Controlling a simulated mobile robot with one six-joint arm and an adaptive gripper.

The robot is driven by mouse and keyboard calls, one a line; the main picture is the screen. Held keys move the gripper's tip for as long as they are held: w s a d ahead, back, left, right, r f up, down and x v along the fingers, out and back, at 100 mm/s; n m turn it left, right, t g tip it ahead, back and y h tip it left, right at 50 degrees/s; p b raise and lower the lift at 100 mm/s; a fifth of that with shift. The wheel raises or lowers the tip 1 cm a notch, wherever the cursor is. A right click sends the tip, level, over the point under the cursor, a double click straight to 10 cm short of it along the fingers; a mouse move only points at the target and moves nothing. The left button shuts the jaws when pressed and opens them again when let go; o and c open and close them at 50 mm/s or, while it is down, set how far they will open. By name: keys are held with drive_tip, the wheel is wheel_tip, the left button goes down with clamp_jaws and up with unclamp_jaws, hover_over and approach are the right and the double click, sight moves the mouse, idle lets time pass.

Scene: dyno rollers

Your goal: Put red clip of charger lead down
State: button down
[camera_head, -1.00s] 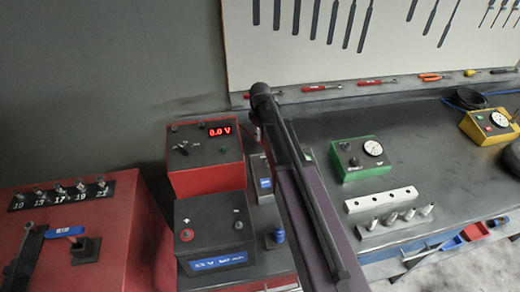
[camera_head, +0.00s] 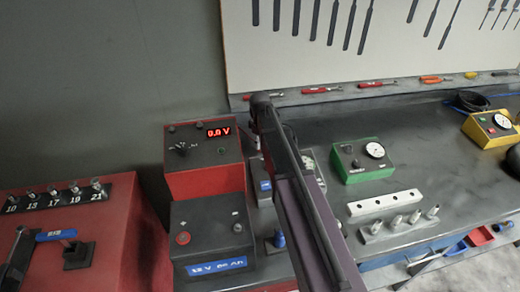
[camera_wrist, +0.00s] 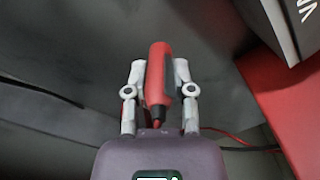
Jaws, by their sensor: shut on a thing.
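The red clip (camera_wrist: 157,72) of the charger lead is in the wrist view, upright in the picture. My gripper (camera_wrist: 160,78) is shut on it, with one finger on each side. In the head view my arm hides the gripper and the clip. The red charger (camera_head: 203,175) shows 0.0 V on its display. In front of it stands a dark battery (camera_head: 208,222) with a red-ringed terminal on its left and another terminal on its right. A thin red wire (camera_wrist: 222,134) runs low in the wrist view.
A red cabinet (camera_head: 120,250) with a socket rack (camera_head: 58,197) stands at the left. On the dark bench right of my arm are a green gauge box (camera_head: 362,163) and a white drilled bar (camera_head: 384,203). A grey block (camera_wrist: 290,20) on a red surface (camera_wrist: 285,100) is close at the wrist view's right.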

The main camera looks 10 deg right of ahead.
drive_tip(key=shift+f+b, duration=0.95)
drive_tip(key=shift+f, duration=0.3)
drive_tip(key=shift+f, duration=0.15)
drive_tip(key=shift+c, duration=2.3)
unclamp_jaws()
drive_tip(key=shift+r, duration=0.2)
wheel_tip(320, 180, up, 12)
drive_tip(key=p, duration=1.2)
drive_tip(key=shift+s, duration=0.1)
drive_tip(key=s+m, duration=0.9)
drive_tip(key=s, duration=1.2)
